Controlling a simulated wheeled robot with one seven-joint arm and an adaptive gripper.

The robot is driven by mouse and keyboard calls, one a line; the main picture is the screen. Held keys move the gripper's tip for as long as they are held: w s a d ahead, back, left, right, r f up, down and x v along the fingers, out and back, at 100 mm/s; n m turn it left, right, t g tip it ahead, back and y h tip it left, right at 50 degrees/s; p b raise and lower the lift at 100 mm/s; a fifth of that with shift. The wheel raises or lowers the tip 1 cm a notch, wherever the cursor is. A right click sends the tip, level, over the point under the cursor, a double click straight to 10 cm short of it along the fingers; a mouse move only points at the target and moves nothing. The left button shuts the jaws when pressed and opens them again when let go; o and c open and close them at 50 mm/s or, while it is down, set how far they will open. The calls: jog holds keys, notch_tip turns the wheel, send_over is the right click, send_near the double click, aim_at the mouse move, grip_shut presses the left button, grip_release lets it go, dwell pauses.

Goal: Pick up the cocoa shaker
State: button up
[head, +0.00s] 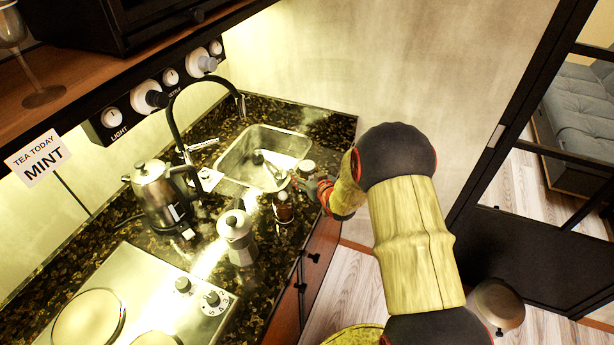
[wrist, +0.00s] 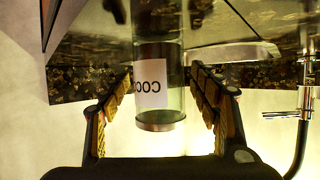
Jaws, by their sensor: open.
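The cocoa shaker (wrist: 160,95) is a clear cylinder with a metal band at one end and a white label, partly readable as "COCO". It appears upside down in the wrist view, between the two fingers of my gripper (wrist: 162,105). Gaps show on both sides, so the fingers are open and not pressed on it. In the head view, a small jar with a pale lid, probably the shaker (head: 307,167), stands by the sink's right corner. My gripper (head: 308,184) is right beside it, partly hidden by my arm.
The sink (head: 240,150) with its black tap (head: 172,115) lies left of the gripper. A dark brown jar (head: 283,207), a moka pot (head: 237,235) and a kettle (head: 160,195) stand nearby on the dark counter. A wall rises behind.

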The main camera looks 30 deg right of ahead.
jog(key=x, duration=0.3)
jog(key=shift+w+b, duration=0.3)
jog(key=shift+b, duration=0.05)
jog(key=shift+c, duration=1.1)
jog(key=c, duration=1.4)
jog(key=shift+o, duration=0.2)
